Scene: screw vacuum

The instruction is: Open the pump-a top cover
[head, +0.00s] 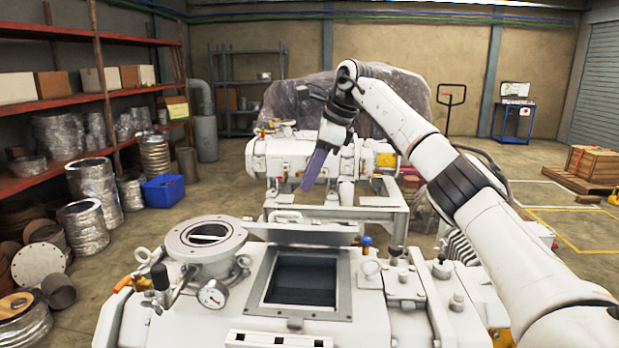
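Pump-a is the large white machine (215,318) in the foreground of the head view. Its square top opening (300,280) is uncovered and shows a dark interior inside a grey frame. The top cover (300,233) is a flat pale panel standing raised behind the far edge of the opening, seen nearly edge-on. My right gripper (313,168) is above and beyond the cover, apart from it, with its purplish fingers pointing down. The fingers overlap from this side, so their gap is hidden. No object shows in them. My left gripper is out of view.
A second white pump (300,155) on a frame stands behind. Shelves (90,90) line the left wall.

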